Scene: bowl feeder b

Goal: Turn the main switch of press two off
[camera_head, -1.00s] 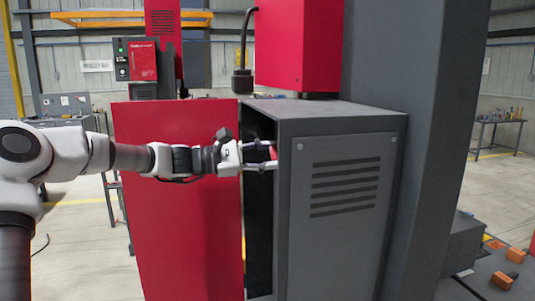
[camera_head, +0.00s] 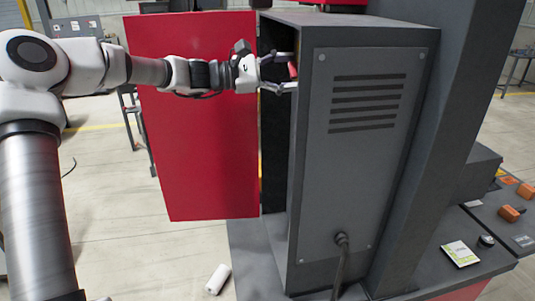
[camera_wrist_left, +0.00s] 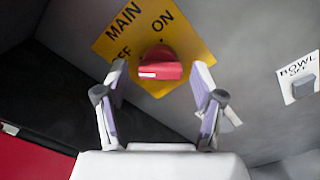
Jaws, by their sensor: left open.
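The main switch is a red knob (camera_wrist_left: 160,65) on a yellow plate (camera_wrist_left: 184,28) marked MAIN, ON and partly hidden OFF. The knob lies roughly crosswise in the left wrist view, with a white mark at its left end. My left gripper (camera_wrist_left: 160,78) is open, its fingers on either side of the knob, with gaps visible; contact cannot be told. In the head view my left gripper (camera_head: 280,72) reaches past the open red door (camera_head: 205,150) into the grey cabinet (camera_head: 365,190). A bit of the red knob (camera_head: 293,70) shows between its fingers. My right gripper is not in view.
The cabinet's front edge is close beside my fingers. A cable (camera_head: 341,265) leaves the cabinet's side panel. A white cylinder (camera_head: 218,279) is low in the head view. Orange blocks (camera_head: 510,213) lie at the right.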

